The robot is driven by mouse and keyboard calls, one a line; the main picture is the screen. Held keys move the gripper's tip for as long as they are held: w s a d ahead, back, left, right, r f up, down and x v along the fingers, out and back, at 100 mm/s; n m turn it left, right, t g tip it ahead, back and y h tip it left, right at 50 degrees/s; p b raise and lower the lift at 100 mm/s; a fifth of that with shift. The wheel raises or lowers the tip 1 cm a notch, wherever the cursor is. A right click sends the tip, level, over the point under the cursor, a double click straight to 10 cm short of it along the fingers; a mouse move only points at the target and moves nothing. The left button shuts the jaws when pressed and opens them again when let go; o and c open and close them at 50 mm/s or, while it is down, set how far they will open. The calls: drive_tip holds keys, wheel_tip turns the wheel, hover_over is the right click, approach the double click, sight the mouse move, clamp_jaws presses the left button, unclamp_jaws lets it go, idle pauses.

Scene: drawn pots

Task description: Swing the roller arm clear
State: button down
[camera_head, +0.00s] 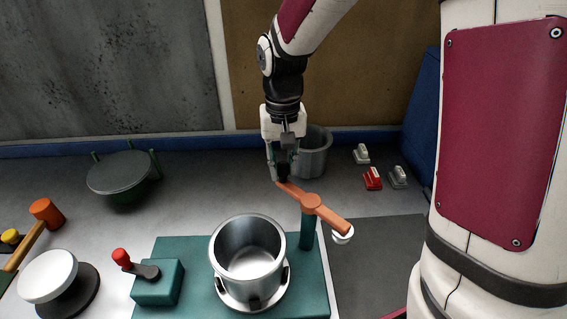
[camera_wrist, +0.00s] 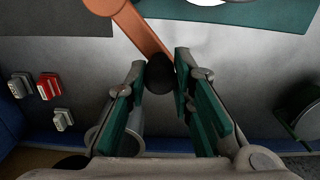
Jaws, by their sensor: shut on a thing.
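The roller arm (camera_head: 325,213) is an orange bar on top of a teal post (camera_head: 307,232). Its white roller (camera_head: 343,236) hangs at the near right end, to the right of the metal pot (camera_head: 225,262) and apart from it. My gripper (camera_head: 283,174) is at the bar's far left end. In the wrist view the fingers (camera_wrist: 160,68) are shut on the black knob (camera_wrist: 160,80) at the end of the orange bar (camera_wrist: 142,35). The pot stands upright on the teal base (camera_head: 192,247), its mouth open and uncovered by the bar.
A second metal pot (camera_head: 318,158) stands just behind my gripper. Several small clamps, one red (camera_head: 372,179), lie at right. A red-knobbed lever (camera_head: 122,257) sits left of the pot. A green lidded pot (camera_head: 120,175), a mallet (camera_head: 44,215) and a white disc (camera_head: 47,276) are farther left.

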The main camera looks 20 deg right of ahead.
drive_tip(key=shift+a, duration=0.1)
drive_tip(key=c, duration=1.4)
unclamp_jaws()
wheel_tip(320, 180, up, 12)
drive_tip(key=shift+s+r, duration=0.1)
drive_tip(key=s+d+r+n+t, duration=0.2)
drive_tip(key=s+t, duration=0.3)
drive_tip(key=s, duration=1.3)
drive_tip(key=shift+d+r+t+b, duration=0.15)
drive_tip(key=shift+d+t+b, duration=0.15)
drive_tip(key=shift+d+b, duration=0.25)
